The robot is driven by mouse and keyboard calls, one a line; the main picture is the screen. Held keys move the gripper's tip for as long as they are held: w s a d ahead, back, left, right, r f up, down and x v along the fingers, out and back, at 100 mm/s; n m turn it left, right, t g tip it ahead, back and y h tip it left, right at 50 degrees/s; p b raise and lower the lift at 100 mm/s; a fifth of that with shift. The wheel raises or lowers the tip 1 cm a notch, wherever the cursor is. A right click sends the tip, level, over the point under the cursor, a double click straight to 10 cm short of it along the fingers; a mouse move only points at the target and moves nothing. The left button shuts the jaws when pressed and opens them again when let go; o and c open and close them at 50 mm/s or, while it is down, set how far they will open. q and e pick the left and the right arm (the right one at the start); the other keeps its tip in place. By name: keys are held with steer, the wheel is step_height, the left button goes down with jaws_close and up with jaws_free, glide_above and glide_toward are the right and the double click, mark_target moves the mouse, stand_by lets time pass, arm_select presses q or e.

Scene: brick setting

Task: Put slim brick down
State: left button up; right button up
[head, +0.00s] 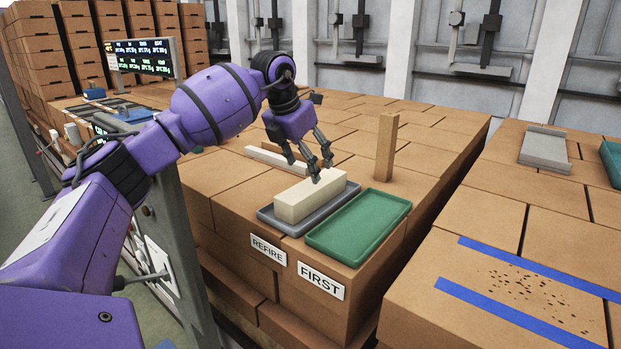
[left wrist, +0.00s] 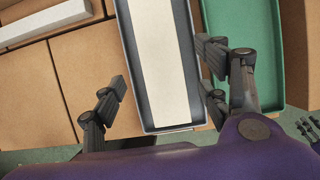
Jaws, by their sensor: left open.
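A cream slim brick (head: 311,196) lies lengthwise on the grey tray (head: 268,216) behind the REFIRE label. In the left wrist view the brick (left wrist: 158,60) sits within the rim of the grey tray (left wrist: 133,62). My left gripper (head: 318,172) is just above the brick in the head view. Its fingers are apart, one on each side of the tray in the left wrist view (left wrist: 160,90), and nothing is held between them.
An empty green tray (head: 358,225) stands right of the grey tray, behind the FIRST label (head: 321,283). An upright tan block (head: 386,146) stands behind it. A long pale bar (head: 277,160) lies behind the grey tray. A display (head: 142,57) stands at left.

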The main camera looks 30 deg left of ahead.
arm_select(q)
steer(key=shift+v, duration=1.85)
